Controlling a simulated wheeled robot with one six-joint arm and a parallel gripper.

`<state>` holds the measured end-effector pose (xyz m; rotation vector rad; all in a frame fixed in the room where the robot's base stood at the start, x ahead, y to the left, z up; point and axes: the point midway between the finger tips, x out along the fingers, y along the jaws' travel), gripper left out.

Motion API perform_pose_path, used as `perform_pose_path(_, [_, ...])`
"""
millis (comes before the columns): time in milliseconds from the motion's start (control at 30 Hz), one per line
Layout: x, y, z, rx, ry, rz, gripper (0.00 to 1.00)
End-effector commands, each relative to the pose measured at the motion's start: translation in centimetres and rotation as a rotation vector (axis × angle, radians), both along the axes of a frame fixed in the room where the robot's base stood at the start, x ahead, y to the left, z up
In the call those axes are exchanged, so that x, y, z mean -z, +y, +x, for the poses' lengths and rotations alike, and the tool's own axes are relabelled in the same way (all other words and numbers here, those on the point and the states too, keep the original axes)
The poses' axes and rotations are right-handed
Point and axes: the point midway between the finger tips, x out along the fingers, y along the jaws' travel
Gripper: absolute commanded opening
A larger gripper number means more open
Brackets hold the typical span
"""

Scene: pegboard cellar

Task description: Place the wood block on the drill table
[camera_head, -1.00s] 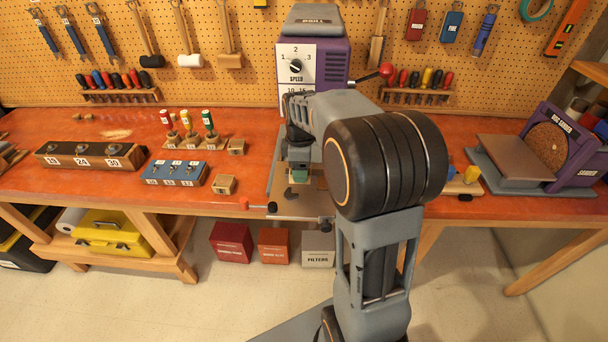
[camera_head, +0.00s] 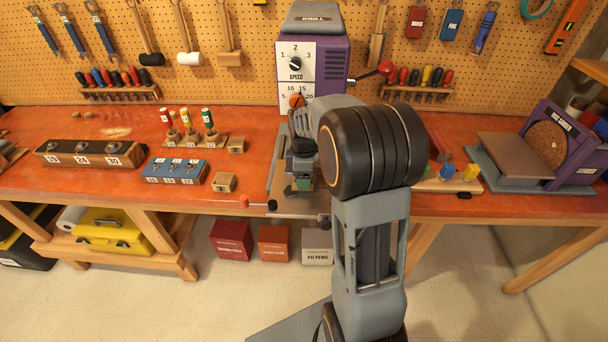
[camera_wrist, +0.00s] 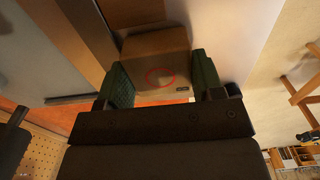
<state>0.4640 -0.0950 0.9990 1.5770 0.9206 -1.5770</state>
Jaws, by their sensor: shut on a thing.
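The wood block (camera_wrist: 157,58) is brown, with a red circle on the face toward the camera and a small dark label near one edge. In the wrist view it sits between the two green pads of my gripper (camera_wrist: 160,82), which is shut on it. In the head view my gripper (camera_head: 302,178) is low over the drill table (camera_head: 298,208), and my arm hides much of both. The block cannot be made out there. I cannot tell whether the block touches the table. The purple drill (camera_head: 322,65) stands behind, with its speed dial and red-knobbed lever showing.
Left on the orange bench are small wooden blocks (camera_head: 224,182), a blue numbered holder (camera_head: 175,171) and a dark numbered block (camera_head: 90,154). A red-handled clamp (camera_head: 258,204) sticks out at the front edge. The purple sander (camera_head: 550,145) stands right.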

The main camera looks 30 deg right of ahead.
Motion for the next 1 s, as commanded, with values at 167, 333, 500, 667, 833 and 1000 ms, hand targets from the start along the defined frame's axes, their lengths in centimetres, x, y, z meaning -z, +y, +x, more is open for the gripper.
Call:
perform_pose_path(167, [0.1,0.0,0.0,0.000,0.000,0.000,0.74])
perform_pose_path(333, [0.1,0.0,0.0,0.000,0.000,0.000,0.87])
perform_pose_path(500, [0.1,0.0,0.0,0.000,0.000,0.000,0.87])
perform_pose_path(667, [-1.0,0.0,0.1,0.000,-0.004,-0.001,0.87])
perform_pose_path(833, [-3.7,0.0,0.1,0.000,-0.004,-0.001,0.87])
perform_pose_path(1000, [-6.0,0.0,0.1,0.000,-0.003,-0.001,0.87])
